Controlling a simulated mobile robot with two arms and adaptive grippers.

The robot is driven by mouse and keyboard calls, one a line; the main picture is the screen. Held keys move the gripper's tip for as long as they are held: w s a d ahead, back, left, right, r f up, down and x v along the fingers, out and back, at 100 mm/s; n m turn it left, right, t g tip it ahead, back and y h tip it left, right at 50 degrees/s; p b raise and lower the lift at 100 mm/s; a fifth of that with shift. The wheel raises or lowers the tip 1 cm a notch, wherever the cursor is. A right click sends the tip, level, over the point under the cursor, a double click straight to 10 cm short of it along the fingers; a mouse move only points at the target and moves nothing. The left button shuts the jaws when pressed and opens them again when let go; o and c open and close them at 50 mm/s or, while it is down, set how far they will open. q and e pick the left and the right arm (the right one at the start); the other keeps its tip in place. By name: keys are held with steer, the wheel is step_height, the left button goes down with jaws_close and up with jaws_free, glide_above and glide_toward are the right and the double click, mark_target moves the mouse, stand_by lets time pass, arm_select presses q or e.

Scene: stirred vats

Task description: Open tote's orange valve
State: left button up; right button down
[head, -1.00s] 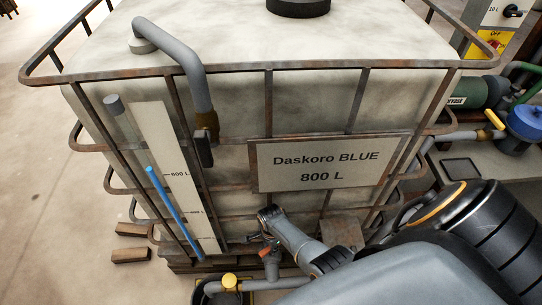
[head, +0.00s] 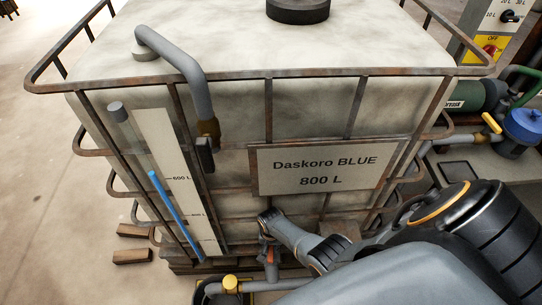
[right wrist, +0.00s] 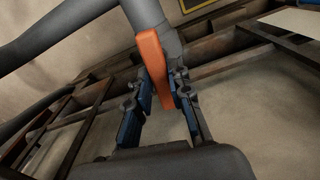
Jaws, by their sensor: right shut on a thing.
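The tote (head: 380,40) is a pale, stained tank in a rusty cage, with a sign (head: 320,168) reading "Daskoro BLUE 800 L". Its orange valve handle (right wrist: 150,62) shows in the right wrist view beside a grey pipe. My right gripper (right wrist: 163,88) is shut on the handle, one blue-padded finger on each side. In the head view the gripper (head: 266,236) is low at the tote's front, above the outlet pipe (head: 271,270). My own arm and the gripper hide much of the handle there. My left gripper is not in view.
A grey hose (head: 185,62) comes down the tote's front beside a level gauge with a blue column (head: 175,215). A yellow-capped fitting (head: 230,284) is below. A blue pump (head: 524,125) and green motor (head: 468,96) stand at right. The floor at left is mostly open.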

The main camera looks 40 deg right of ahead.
mark_target(271, 248)
steer(key=shift+n, duration=0.6)
steer(key=c, duration=1.2)
jaws_free()
step_height(271, 248, up, 12)
